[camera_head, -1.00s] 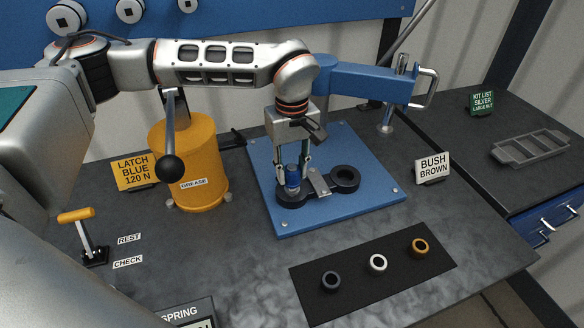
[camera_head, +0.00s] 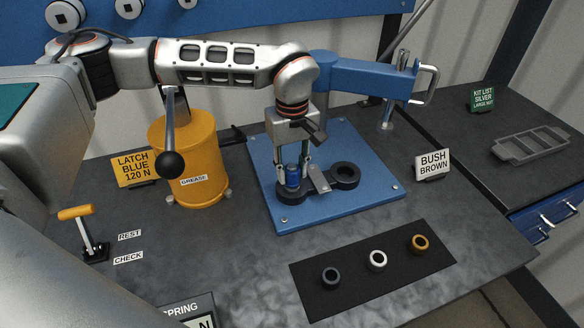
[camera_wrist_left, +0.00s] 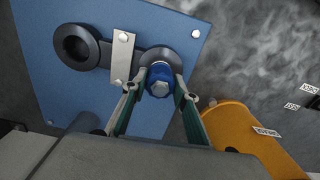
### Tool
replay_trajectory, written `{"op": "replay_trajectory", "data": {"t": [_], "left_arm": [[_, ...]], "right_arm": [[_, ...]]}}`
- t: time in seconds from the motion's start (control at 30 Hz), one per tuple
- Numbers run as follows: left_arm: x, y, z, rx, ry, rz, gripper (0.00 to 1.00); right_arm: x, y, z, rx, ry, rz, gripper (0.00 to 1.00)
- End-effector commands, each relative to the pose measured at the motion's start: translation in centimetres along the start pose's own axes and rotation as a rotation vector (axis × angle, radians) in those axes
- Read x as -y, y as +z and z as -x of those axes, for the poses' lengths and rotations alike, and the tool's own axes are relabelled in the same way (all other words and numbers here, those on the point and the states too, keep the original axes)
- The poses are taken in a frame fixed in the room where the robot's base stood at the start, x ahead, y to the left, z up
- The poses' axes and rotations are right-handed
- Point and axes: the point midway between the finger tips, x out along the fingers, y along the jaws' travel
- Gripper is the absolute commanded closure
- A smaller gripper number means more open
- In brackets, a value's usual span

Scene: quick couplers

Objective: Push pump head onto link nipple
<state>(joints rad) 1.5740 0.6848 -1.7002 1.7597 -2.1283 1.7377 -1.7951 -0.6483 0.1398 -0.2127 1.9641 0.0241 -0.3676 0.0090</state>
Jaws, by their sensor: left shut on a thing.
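The pump head, a blue cylinder (camera_head: 292,175) with a hex top, stands about upright at the left ring of the dark link (camera_head: 318,188). My left gripper (camera_head: 293,178) points down and is shut on it, one finger on each side. In the left wrist view the blue pump head (camera_wrist_left: 160,80) sits between the fingertips, over the link's ring end (camera_wrist_left: 158,56). The nipple is hidden beneath it, so I cannot tell how far it is seated. My right gripper is not in view.
The link lies on a blue plate (camera_head: 350,212) under a metal strap (camera_head: 319,180). A yellow grease drum (camera_head: 190,150) with a ball-ended lever (camera_head: 170,163) stands left. A blue arm (camera_head: 360,78) is behind. A black mat (camera_head: 340,297) with three bushes lies in front.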

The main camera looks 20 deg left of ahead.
Motion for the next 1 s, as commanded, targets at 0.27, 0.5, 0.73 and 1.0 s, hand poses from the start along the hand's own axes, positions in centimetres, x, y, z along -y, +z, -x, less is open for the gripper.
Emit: {"op": "replay_trajectory", "data": {"t": [0.27,0.5,0.73,1.0], "left_arm": [[0.0,0.0,-0.4,0.0,-0.001,0.0,0.87],[0.0,0.0,-0.4,0.0,-0.001,0.0,0.52],[0.0,0.0,-0.2,0.0,0.0,0.0,0.52],[-0.1,-0.1,3.8,-0.003,0.003,0.002,0.52]], "right_arm": [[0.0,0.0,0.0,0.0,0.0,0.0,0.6],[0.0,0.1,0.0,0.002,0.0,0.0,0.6],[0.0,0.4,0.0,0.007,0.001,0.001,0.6],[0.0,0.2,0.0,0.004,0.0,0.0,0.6]]}}
